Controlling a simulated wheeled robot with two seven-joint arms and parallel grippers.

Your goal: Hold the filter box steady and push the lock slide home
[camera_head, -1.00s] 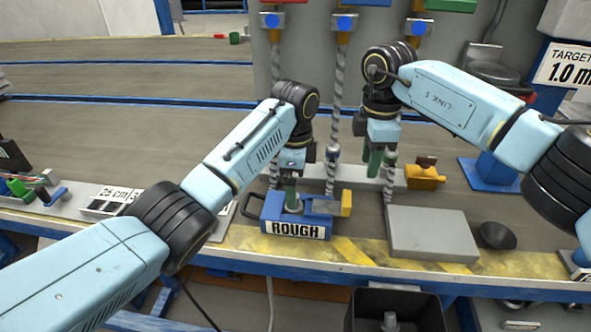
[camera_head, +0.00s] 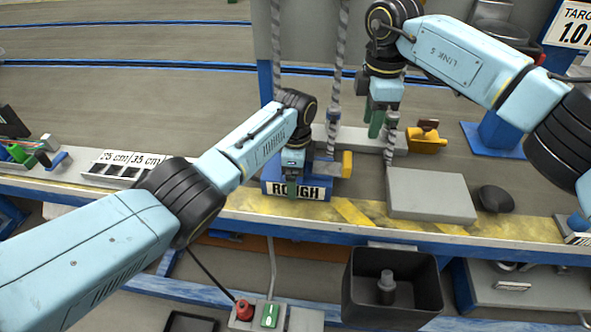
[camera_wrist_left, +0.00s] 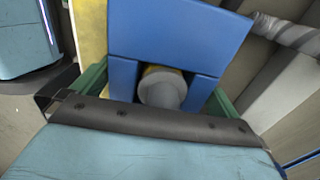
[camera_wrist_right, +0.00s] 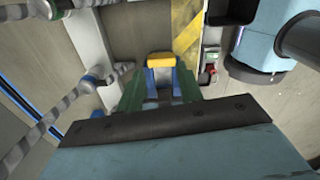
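The blue filter box (camera_head: 268,187), labelled ROUGH, stands at the bench's front edge, partly hidden by my left arm. The lock slide's yellow end (camera_head: 346,164) sticks out at its right side. My left gripper (camera_head: 292,188) is down at the box's front. In the left wrist view its green fingers lie on both sides of the blue box (camera_wrist_left: 180,32), with a grey round post (camera_wrist_left: 160,90) between; firm contact is unclear. My right gripper (camera_head: 377,122) is open and empty, above and right of the box. In the right wrist view the yellow end (camera_wrist_right: 161,60) appears between its fingers, farther off.
A grey block (camera_head: 430,195) and a black cone (camera_head: 495,199) lie right of the box. A yellow part (camera_head: 427,140) sits behind. Hanging grey twisted hoses (camera_head: 335,75) are close to both arms. A black bin (camera_head: 392,290) is below the bench edge.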

